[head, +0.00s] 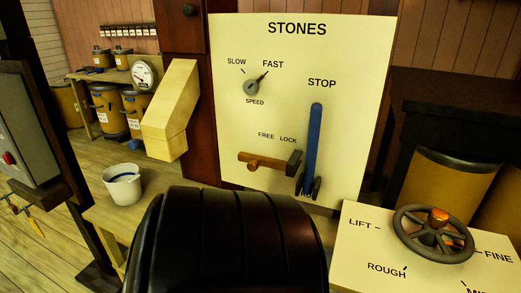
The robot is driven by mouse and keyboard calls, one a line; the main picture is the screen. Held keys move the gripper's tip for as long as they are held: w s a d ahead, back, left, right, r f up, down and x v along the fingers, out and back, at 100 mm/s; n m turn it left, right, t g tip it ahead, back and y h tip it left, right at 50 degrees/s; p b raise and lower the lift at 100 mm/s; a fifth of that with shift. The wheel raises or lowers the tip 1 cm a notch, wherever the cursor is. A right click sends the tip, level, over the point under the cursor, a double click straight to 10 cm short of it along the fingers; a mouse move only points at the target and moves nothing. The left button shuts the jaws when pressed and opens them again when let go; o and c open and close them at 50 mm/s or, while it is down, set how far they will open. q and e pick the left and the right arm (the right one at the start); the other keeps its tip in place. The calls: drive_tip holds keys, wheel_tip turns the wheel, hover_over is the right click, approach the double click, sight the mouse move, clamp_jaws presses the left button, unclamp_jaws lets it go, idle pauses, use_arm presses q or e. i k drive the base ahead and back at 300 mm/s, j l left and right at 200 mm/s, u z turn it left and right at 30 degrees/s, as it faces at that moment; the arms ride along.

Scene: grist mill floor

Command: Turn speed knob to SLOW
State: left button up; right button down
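The speed knob (251,87) is a small round grey knob on the cream STONES panel (350,55). Its pointer slants up and to the right, towards the FAST label. The SLOW label is up and to the left of the knob, and SPEED is printed below it. Nothing covers the knob or its labels. Neither of my grippers shows in the head view.
Below the knob are a wooden FREE/LOCK handle (263,162) and an upright blue STOP lever (313,145). A large dark ribbed rounded form (230,240) fills the near middle. A handwheel (433,233) is at right, a white bucket (123,186) at left.

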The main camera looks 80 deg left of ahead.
sight(250, 87)
drive_tip(key=u, duration=0.95)
drive_tip(key=l+u, duration=0.1)
drive_tip(key=u, duration=0.9)
drive_tip(key=l+u, duration=0.1)
drive_tip(key=u, duration=0.85)
